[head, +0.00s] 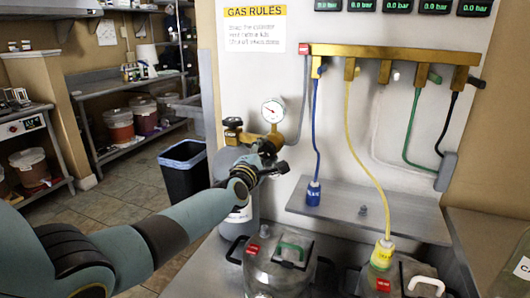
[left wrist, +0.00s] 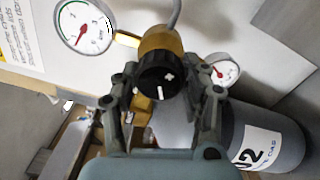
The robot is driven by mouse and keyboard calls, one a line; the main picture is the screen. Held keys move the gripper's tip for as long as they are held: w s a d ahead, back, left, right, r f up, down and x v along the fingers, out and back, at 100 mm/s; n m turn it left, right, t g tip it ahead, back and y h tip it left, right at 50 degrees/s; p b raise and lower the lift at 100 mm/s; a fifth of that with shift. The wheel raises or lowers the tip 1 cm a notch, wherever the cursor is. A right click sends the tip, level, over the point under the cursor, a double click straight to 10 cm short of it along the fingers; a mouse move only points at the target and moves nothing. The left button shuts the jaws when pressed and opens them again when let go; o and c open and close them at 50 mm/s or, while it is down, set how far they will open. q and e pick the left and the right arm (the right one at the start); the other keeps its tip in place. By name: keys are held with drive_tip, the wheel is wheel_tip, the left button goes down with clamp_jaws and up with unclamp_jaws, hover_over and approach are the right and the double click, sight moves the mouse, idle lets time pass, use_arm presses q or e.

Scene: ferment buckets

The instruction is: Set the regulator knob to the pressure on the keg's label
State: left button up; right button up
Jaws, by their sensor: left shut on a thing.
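The black regulator knob (left wrist: 162,78) sits on the brass regulator (left wrist: 165,40) and carries a white line and a plus mark. My left gripper (left wrist: 164,88) has one finger on each side of it, shut on it. In the head view my left gripper (head: 274,160) reaches the regulator below its round gauge (head: 272,111), hiding the knob. Two gauges, a larger one (left wrist: 85,26) and a smaller one (left wrist: 222,72), flank the knob in the wrist view. A keg (head: 280,270) stands at the front; its pressure label is not readable. My right gripper is out of view.
The grey gas cylinder (head: 240,220) stands under the regulator. A brass manifold (head: 400,60) with blue, yellow, green and black hoses is on the wall above a metal shelf (head: 340,212). Displays above (head: 382,5) read 0.0 bar. A dark bin (head: 185,175) stands left of the cylinder.

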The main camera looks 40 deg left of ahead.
use_arm(q)
drive_tip(key=m, duration=0.5)
drive_tip(key=shift+m+p, duration=0.4)
drive_tip(key=m+p, duration=0.1)
drive_tip(key=m, duration=0.3)
drive_tip(key=shift+m, duration=0.3)
drive_tip(key=m+p, duration=0.1)
drive_tip(key=m, duration=0.4)
drive_tip(key=shift+m+h+p, duration=0.3)
drive_tip(key=shift+p, duration=0.1)
drive_tip(key=shift+m+p, duration=0.5)
drive_tip(key=shift+m, duration=1.2)
drive_tip(key=o, duration=1.2)
